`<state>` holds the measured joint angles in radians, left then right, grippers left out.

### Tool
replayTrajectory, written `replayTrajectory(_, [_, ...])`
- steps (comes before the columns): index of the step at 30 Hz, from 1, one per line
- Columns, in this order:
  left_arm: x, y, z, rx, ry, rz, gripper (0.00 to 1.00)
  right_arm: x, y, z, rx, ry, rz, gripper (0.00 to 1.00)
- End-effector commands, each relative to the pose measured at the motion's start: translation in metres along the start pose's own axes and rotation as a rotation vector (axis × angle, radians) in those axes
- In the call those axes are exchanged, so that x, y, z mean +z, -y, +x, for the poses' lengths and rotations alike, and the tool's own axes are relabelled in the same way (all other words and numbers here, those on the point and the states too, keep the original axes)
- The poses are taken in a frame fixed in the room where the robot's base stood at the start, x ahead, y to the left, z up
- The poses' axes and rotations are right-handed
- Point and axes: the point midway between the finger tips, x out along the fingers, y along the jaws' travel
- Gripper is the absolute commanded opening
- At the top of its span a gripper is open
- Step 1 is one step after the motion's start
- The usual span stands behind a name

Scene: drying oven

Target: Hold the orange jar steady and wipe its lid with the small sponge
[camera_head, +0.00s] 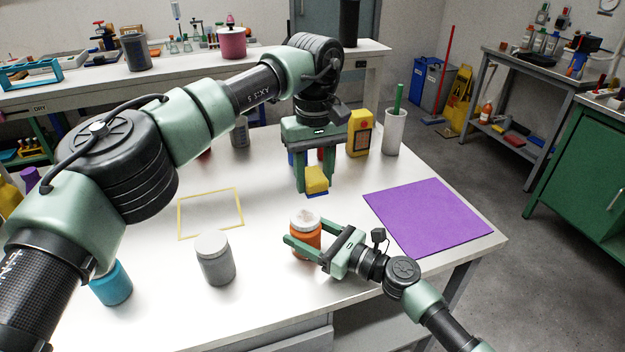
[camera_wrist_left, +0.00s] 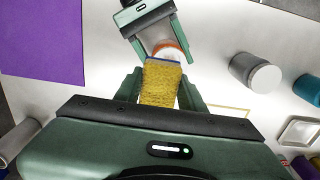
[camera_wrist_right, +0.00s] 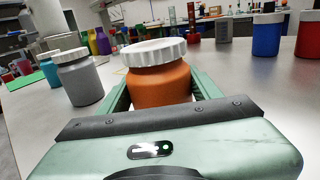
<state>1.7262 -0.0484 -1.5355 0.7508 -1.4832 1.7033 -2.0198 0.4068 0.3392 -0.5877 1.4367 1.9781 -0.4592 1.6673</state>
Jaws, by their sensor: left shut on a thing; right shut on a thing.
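The orange jar (camera_head: 305,239) stands upright on the white table, its pale ribbed lid (camera_head: 305,219) on top with some darker smudging. My right gripper (camera_head: 304,246) is shut around the jar's body; the jar also shows between its fingers in the right wrist view (camera_wrist_right: 160,84). My left gripper (camera_head: 316,189) points down and is shut on the small sponge (camera_head: 317,180), yellow with a blue underside. The sponge is above and behind the jar, apart from the lid. In the left wrist view the sponge (camera_wrist_left: 160,83) hides part of the jar.
A grey jar (camera_head: 215,259) stands left of the orange jar, with a yellow outlined rectangle (camera_head: 211,213) behind it. A purple mat (camera_head: 427,216) lies to the right.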

Motion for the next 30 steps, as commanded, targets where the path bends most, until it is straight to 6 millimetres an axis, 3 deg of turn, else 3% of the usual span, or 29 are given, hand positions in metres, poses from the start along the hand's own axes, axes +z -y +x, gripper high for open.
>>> replayTrajectory(23, [0.0, 0.001, 0.076, -0.002, 0.002, -0.001, 0.02, 0.0, 0.0, 0.0, 0.0, -0.001, 0.0, 0.23])
replayTrajectory(30, [0.0, 0.025, 0.074, -0.002, 0.001, -0.002, 0.02, 0.0, 0.0, 0.0, -0.001, 0.0, 0.0, 0.23])
